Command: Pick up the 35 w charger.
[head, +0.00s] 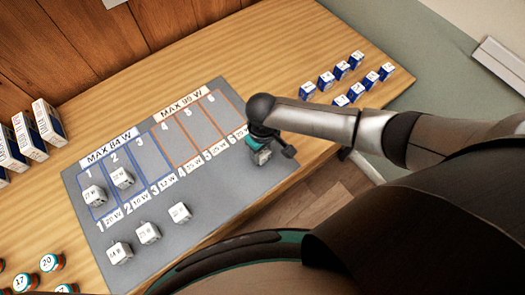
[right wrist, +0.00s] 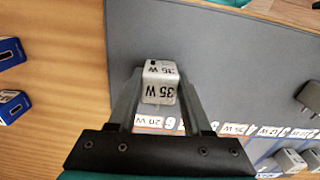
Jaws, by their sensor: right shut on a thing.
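The 35 w charger (right wrist: 160,72) is a white block marked "35 W" on two faces in the right wrist view. My right gripper (right wrist: 158,94) is shut on it, one finger on each side. In the head view this charger (head: 262,157) shows just under my right gripper (head: 263,149), by the right edge of the grey mat. I cannot tell whether it touches the mat. My left gripper is not in view.
The grey mat (head: 205,225) has numbered slots. Chargers stand in slot 1 (head: 94,195) and slot 2 (head: 123,178); three more (head: 148,233) stand in front. Blue-and-white boxes (head: 325,80) stand at the right, tall boxes (head: 30,135) and round pieces (head: 52,262) at the left.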

